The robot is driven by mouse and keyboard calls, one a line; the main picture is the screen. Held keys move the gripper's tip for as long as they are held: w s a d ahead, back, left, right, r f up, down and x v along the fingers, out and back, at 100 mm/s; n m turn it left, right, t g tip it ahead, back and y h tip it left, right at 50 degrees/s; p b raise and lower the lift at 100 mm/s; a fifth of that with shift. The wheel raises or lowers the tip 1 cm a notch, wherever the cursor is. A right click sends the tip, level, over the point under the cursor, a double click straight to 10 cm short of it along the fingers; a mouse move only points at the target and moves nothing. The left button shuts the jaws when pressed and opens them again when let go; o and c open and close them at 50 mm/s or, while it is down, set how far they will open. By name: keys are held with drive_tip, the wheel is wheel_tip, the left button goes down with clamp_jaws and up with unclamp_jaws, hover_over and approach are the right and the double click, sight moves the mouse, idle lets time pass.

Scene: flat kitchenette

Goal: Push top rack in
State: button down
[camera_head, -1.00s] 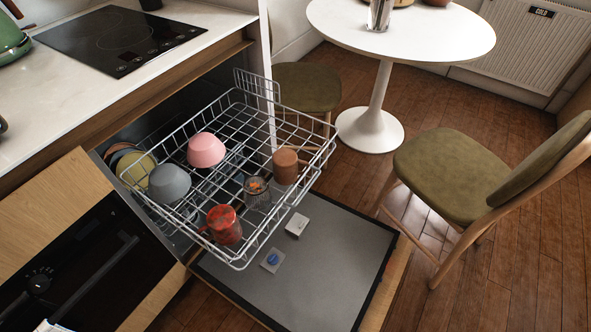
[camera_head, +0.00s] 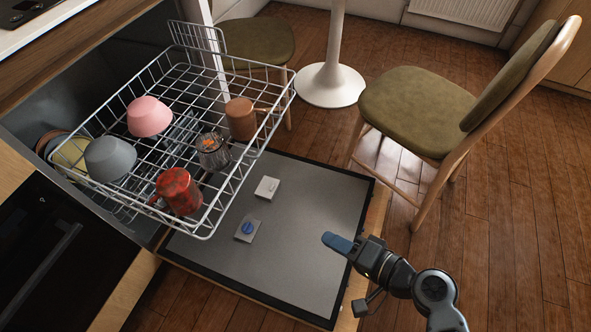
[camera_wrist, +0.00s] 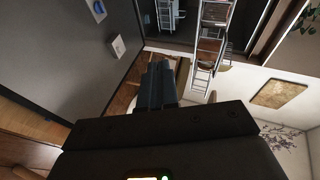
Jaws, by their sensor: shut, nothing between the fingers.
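The top rack (camera_head: 228,196) is a white wire basket, pulled out of the dishwasher over its open door (camera_head: 290,215). It holds a pink bowl (camera_head: 149,117), a grey bowl (camera_head: 110,158), a red mug (camera_head: 179,191), a brown mug (camera_head: 241,118) and a glass (camera_head: 213,152). My gripper (camera_head: 338,243) is shut and empty, to the right of the rack and apart from it, near the door's right edge. In the wrist view, the shut fingers (camera_wrist: 157,85) point ahead, with part of the wire rack (camera_wrist: 208,45) beyond them at the top.
A green-seated chair (camera_head: 420,110) stands to the right of the door, and another chair (camera_head: 255,45) stands behind the rack. A white table base (camera_head: 330,85) is at the back. The wooden floor (camera_head: 500,230) at right is clear.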

drive_tip(key=w+a+r+y+b, duration=0.2)
drive_tip(key=w+a+y, duration=0.1)
drive_tip(key=w, duration=0.3)
drive_tip(key=n+g+y, duration=0.1)
drive_tip(key=g+y, duration=0.1)
drive_tip(key=y, duration=0.1)
approach(240, 164)
drive_tip(key=b+x, duration=0.1)
drive_tip(key=x, duration=0.6)
drive_tip(key=shift+d+b, duration=0.1)
drive_tip(key=shift+b, duration=0.2)
